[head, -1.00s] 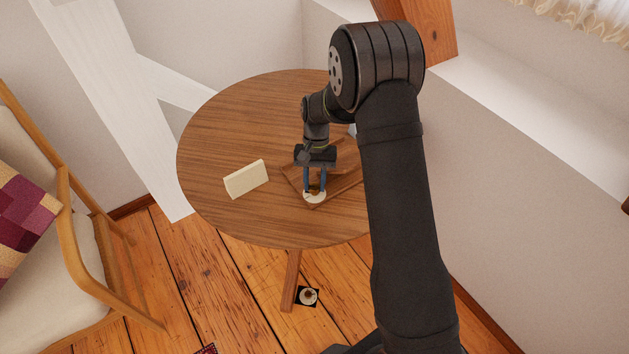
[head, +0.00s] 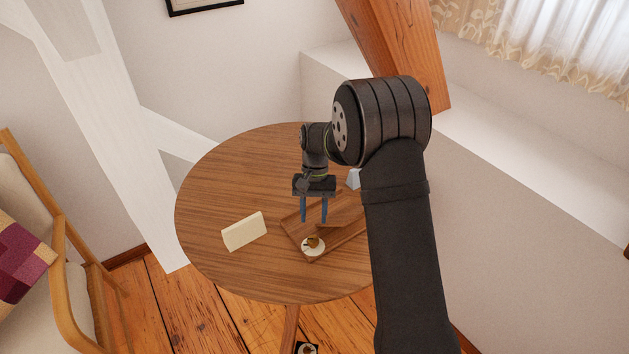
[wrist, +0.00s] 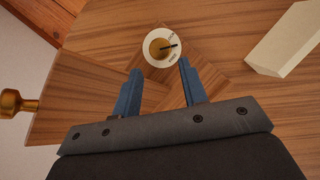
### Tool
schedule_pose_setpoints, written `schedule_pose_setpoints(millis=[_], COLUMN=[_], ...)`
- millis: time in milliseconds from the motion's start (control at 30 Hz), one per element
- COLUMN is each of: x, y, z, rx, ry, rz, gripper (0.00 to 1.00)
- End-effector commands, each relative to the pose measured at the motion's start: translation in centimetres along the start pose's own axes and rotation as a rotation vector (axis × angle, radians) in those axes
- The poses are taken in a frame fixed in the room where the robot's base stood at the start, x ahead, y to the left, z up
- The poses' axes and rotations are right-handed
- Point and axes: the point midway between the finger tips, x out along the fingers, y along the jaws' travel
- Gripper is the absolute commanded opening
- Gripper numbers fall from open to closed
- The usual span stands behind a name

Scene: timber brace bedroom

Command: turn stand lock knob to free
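The lock knob (head: 313,243) is a small brass knob on a white round dial, at the front corner of the wooden stand (head: 340,241) on the round table. In the wrist view the knob (wrist: 160,47) has a black pointer aimed right, between two small dark labels on the dial that I cannot read with certainty. My gripper (head: 314,222) is open and empty, behind and apart from the knob in the head view. In the wrist view the two blue fingertips (wrist: 160,66) lie just below the dial, with nothing between them.
A cream block (head: 244,231) stands on the table (head: 225,190), left of the stand. A small pale object (head: 353,179) is partly hidden by my arm. A brass knob-like piece (wrist: 12,103) shows at the wrist view's left edge. An armchair (head: 50,280) stands left; the table's left side is clear.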

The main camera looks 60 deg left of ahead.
Motion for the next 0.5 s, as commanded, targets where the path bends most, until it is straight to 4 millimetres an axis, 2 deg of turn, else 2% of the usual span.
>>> schedule_pose_setpoints(millis=[33,200,333,500], x=[-1.4,-5.5,-8.1,-10.2], y=[0.0,0.0,0.0,0.0], z=[-0.1,-0.1,-0.1,-0.1], rx=[0.000,0.000,0.000,0.000], ry=[0.004,0.005,0.004,0.002], rz=[-0.001,-0.002,-0.001,-0.001], gripper=[0.39,0.39,0.39,0.39])
